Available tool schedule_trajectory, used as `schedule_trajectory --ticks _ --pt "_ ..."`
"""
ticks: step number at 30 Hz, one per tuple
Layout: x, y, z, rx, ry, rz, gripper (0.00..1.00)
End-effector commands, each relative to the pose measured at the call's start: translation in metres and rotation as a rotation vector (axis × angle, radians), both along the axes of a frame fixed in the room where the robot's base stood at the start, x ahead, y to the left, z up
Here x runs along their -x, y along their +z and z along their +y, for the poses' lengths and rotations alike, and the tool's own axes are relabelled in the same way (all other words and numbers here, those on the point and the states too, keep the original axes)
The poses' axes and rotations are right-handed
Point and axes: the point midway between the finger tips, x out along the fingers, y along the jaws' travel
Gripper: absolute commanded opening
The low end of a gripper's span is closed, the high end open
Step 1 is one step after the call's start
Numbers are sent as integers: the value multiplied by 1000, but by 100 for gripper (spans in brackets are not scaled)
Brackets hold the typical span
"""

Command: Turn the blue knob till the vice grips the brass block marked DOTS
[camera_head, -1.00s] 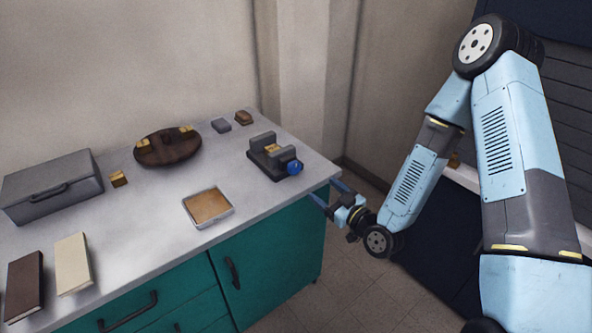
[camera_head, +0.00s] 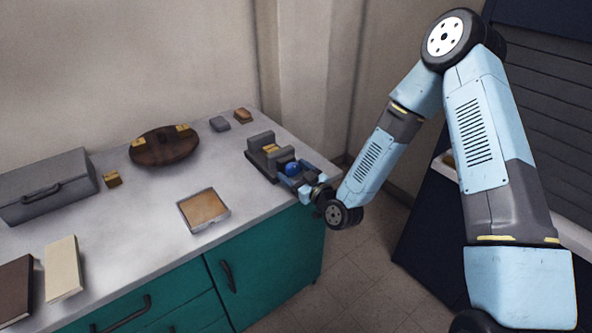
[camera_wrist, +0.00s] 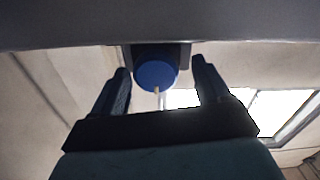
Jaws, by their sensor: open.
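The grey vice (camera_head: 262,141) stands near the right end of the worktop. Its blue knob (camera_head: 292,169) faces the front right. A brass block (camera_head: 270,148) sits between the vice jaws; its marking is too small to read. My gripper (camera_head: 296,174) is at the knob, with its fingers open on either side of it. In the wrist view the blue knob (camera_wrist: 156,74) with a pale pointer mark shows between the two open fingers (camera_wrist: 161,88). I cannot tell whether the fingers touch it. The vice jaws are hidden in the wrist view.
A round brown turntable (camera_head: 165,148) carries brass pieces at the back. Another brass block (camera_head: 112,179), a grey case (camera_head: 45,187), a shallow tray (camera_head: 204,210) and two books or slabs lie to the left. Small grey and brown blocks (camera_head: 220,124) (camera_head: 243,115) stand behind the vice.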

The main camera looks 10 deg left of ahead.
Motion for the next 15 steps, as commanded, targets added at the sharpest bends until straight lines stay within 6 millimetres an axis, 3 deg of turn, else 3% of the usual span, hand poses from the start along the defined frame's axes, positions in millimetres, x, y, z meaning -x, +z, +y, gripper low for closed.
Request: schedule_trajectory --ticks 10,15 --pt "-7 0 -5 0 -15 0 76" --pt "-7 0 -6 0 -16 0 60"
